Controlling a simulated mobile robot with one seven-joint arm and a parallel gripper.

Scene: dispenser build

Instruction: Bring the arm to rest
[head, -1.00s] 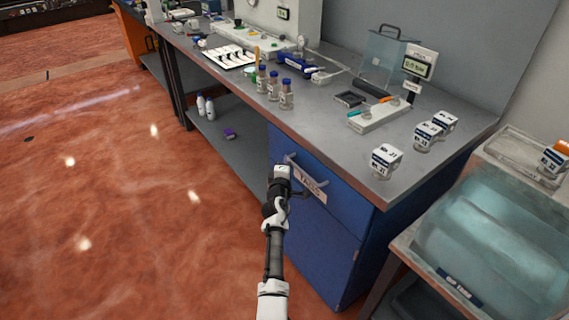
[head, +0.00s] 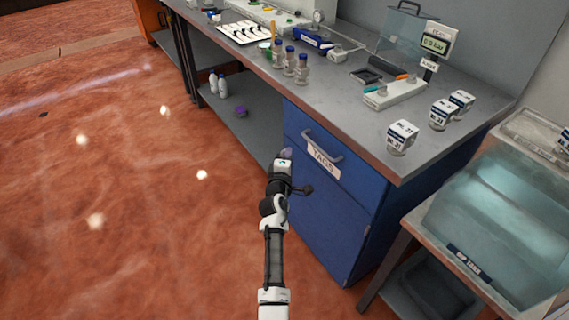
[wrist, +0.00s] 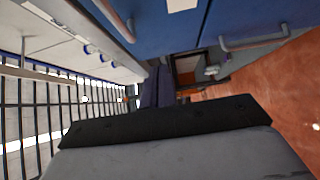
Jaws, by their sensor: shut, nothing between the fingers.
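My arm reaches up from the bottom of the head view, in front of the blue cabinet (head: 325,222). My gripper (head: 285,153) is at its end, small and partly hidden by the wrist, to the left of the drawer handle and apart from it in the picture. In the wrist view the two dark purple fingers (wrist: 158,88) are together with nothing held. The drawer labelled TAGS (head: 345,166) looks shut.
The grey bench (head: 350,95) carries several capped bottles (head: 302,70), several labelled jars (head: 402,137) and a small display. A clear-walled tank (head: 500,215) stands at the right. Open red floor (head: 130,230) lies to the left.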

